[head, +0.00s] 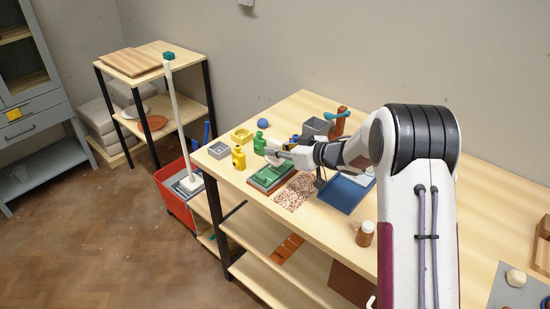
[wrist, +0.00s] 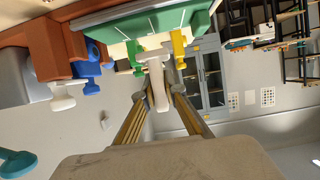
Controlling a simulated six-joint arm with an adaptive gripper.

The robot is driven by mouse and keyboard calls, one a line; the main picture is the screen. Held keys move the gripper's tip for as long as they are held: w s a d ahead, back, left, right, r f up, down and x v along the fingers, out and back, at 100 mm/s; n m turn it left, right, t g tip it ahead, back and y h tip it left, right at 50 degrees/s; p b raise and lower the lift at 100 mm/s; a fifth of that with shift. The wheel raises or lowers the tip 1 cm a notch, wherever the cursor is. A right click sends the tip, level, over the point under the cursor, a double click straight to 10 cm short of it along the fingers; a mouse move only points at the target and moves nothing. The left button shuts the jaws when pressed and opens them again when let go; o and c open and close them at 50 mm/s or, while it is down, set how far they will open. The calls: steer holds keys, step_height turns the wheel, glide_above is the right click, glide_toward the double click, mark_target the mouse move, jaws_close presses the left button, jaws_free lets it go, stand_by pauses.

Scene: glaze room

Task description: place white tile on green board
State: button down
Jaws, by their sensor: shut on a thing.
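The green board (head: 268,177) lies near the front left of the wooden table, between the speckled mat and the yellow bottle. A green surface also shows at the top of the wrist view (wrist: 165,25), which looks upside down. My gripper (head: 276,157) is above the far edge of the board, low and close to the bottles. In the wrist view my fingers (wrist: 159,97) are closed on a pale, narrow piece (wrist: 157,82), which looks like the white tile seen edge-on. In the head view the tile is small and partly hidden by the gripper; I cannot tell whether it touches anything.
A brown jar (head: 364,235) stands near the front edge. A grey box (head: 317,127) is behind the gripper.

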mark_target(276, 158)
steer(key=shift+f, duration=1.6)
steer(key=shift+f, duration=0.1)
steer(key=c, duration=2.1)
jaws_free()
steer(key=shift+d, duration=0.1)
steer(key=v, duration=1.2)
steer(key=shift+r, duration=0.25)
